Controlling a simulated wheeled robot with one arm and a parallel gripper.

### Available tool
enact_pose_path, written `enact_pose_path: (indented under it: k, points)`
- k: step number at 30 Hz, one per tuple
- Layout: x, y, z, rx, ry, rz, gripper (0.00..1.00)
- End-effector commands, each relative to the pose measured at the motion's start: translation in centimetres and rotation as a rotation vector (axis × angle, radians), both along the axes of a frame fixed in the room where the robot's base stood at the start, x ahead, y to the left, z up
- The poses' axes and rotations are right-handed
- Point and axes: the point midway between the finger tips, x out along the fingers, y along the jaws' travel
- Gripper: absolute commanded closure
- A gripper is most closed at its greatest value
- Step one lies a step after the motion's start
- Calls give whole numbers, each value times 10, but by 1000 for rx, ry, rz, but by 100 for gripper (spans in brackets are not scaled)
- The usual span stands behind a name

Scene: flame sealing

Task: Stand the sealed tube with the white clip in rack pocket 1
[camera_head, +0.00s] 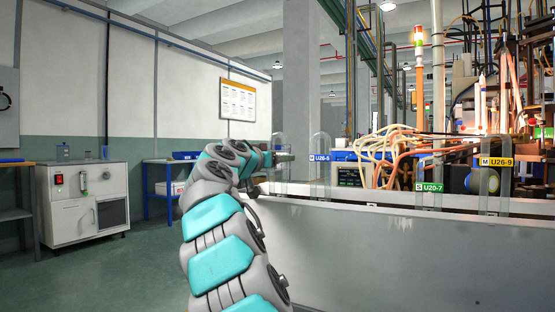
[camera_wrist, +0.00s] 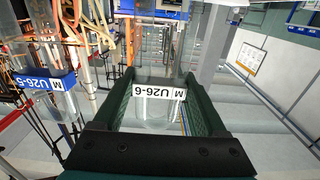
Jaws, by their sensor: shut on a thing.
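My gripper (camera_wrist: 159,76) is shut on a clear sealed tube (camera_wrist: 155,117) with a white clip (camera_wrist: 160,92), which reads M U26-6 upside down in the wrist view. The tube sits between the two dark green finger pads. In the head view my gripper (camera_head: 284,157) is at the end of my outstretched arm, near the left end of a long pale panel; the white clip is not clear there. I cannot make out which place is rack pocket 1.
A blue-clipped tube, U26-5 (camera_head: 320,158), stands just right of my gripper; it also shows in the wrist view (camera_wrist: 46,84). Tubes with a green clip (camera_head: 429,187) and a yellow clip (camera_head: 496,162) stand farther right. Orange and pale hoses (camera_head: 390,150) crowd behind. The floor at left is open.

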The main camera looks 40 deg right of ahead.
Motion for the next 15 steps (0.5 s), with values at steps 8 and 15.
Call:
enact_pose_path:
  k: [8,15]
  points:
    - [0,0,1,0,0,0,85]
    - [0,0,0,0,0,0,3]
